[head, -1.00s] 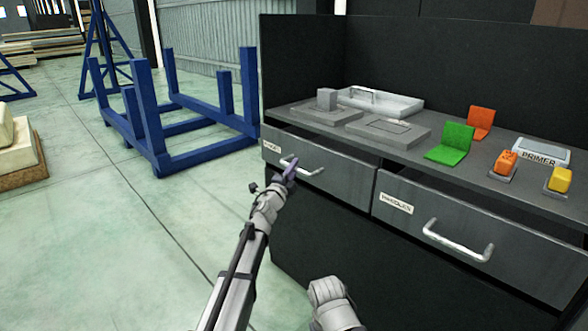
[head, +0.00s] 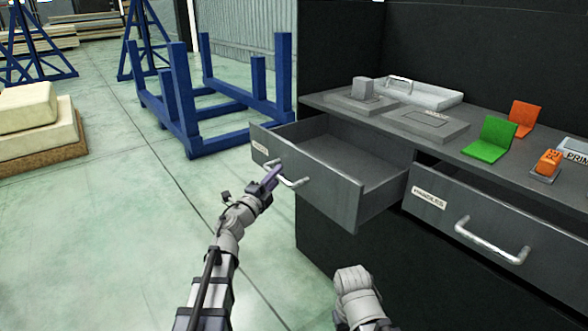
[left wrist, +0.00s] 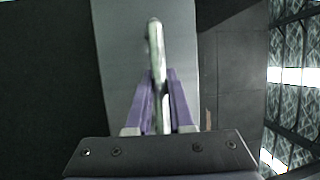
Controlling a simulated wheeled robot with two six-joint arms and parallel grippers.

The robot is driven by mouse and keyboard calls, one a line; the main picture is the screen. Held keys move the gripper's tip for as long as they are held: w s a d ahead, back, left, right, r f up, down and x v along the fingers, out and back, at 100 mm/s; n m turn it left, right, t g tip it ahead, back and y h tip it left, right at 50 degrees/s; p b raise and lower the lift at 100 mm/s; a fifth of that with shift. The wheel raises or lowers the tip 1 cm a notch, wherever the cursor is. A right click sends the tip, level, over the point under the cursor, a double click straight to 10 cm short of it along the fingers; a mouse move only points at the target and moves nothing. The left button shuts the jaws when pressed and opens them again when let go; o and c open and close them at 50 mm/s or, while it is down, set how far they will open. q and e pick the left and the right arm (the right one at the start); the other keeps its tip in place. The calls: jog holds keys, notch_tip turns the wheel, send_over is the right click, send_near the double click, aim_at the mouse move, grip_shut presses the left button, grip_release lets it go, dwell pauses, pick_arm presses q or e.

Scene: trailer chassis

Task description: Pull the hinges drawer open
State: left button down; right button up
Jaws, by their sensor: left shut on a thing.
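The left drawer (head: 335,195) of the dark workbench stands well out from the bench, and its grey inside looks empty. Its small label at the left of the front is too blurred to read surely. My left gripper (head: 271,177) has its purple fingers shut on the drawer's metal bar handle (head: 293,183). In the left wrist view the handle (left wrist: 154,45) runs between the two fingers (left wrist: 157,85), with the grey drawer front behind it. A grey rounded part of my right arm shows at the bottom; no right fingers are visible.
On the benchtop are a grey tray (head: 425,95), flat grey blocks, a green hinge (head: 489,140), an orange hinge (head: 523,118) and an orange item (head: 547,162).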

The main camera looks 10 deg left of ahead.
pick_arm(q)
jog(key=shift+s+a, duration=1)
jog(key=shift+s, duration=0.1)
jog(key=c, duration=0.8)
grip_release()
jog(key=b+v, duration=0.1)
jog(key=v, duration=0.6)
jog(key=shift+s, duration=0.35)
jog(key=shift+w+a, duration=0.1)
jog(key=shift+a, duration=0.05)
